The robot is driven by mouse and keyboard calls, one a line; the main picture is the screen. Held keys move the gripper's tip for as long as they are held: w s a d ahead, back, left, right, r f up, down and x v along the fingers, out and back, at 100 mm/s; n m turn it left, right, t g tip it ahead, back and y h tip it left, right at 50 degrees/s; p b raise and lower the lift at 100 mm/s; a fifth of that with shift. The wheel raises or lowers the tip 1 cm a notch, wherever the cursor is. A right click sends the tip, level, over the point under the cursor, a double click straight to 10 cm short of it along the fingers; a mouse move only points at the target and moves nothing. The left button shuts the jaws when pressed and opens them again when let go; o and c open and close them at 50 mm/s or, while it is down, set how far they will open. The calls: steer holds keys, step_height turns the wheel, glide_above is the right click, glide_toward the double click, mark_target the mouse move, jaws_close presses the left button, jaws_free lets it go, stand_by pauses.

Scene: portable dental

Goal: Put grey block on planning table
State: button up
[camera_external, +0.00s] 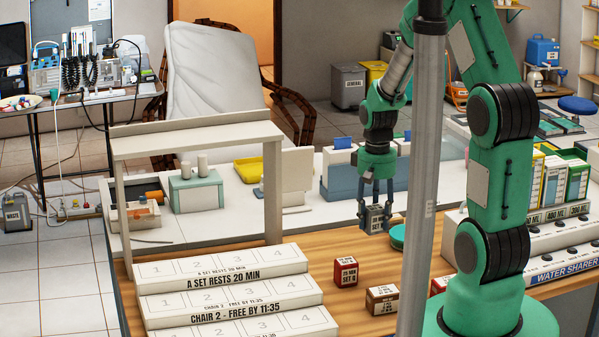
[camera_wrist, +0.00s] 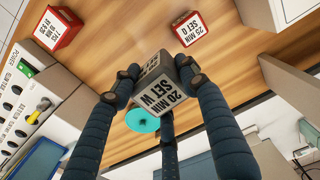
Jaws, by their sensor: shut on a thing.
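The grey block (camera_external: 377,218) hangs in my gripper (camera_external: 376,206), above the wooden table top (camera_external: 300,250). In the wrist view the grey block (camera_wrist: 165,85) is tilted and shows lettering that reads "20 MIN SET W". My gripper's fingers (camera_wrist: 158,82) are closed around it. A white stepped board (camera_external: 225,266) with numbered spaces stands on the wood at left, marked "A SET RESTS 20 MIN" and "CHAIR 2 - FREE BY 11:35". Its visible numbered spaces are empty. No label names the planning table.
A red block (camera_external: 346,271) and a brown-and-white block (camera_external: 382,299) stand on the wood, with another red block (camera_external: 439,285) partly behind a grey pole (camera_external: 425,170). A green disc (camera_external: 398,238) lies near my gripper. A white shelf frame (camera_external: 200,135) rises behind the stepped board.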

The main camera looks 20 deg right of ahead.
steer(key=w+a+r+n+p, duration=0.2)
steer(key=w+a+r+p, duration=0.2)
steer(key=a+r, duration=0.4)
steer(key=w+a+r+n+p, duration=0.2)
steer(key=w+a+r+p, duration=0.2)
steer(key=a+r, duration=0.4)
steer(key=a+r+n+p, duration=0.1)
steer(key=a+r+p, duration=0.2)
steer(key=a, duration=0.4)
steer(key=a+r+n+p, duration=0.1)
steer(key=a+r+p, duration=0.1)
steer(key=a+r, duration=0.3)
steer(key=w+a+r+n+p, duration=0.1)
steer(key=a+r+n+p, duration=0.1)
steer(key=a, duration=0.9)
step_height(320, 180, up, 3)
steer(key=shift+f+p, duration=0.1)
steer(key=shift+p, duration=0.7)
steer(key=shift+w, duration=0.15)
steer(key=p, duration=0.3)
glide_above(175, 139)
steer(key=shift+a+f, duration=0.1)
steer(key=shift+f, duration=0.65)
steer(key=shift+f+p, duration=0.4)
steer(key=shift+f, duration=1.35)
steer(key=shift+f, duration=0.15)
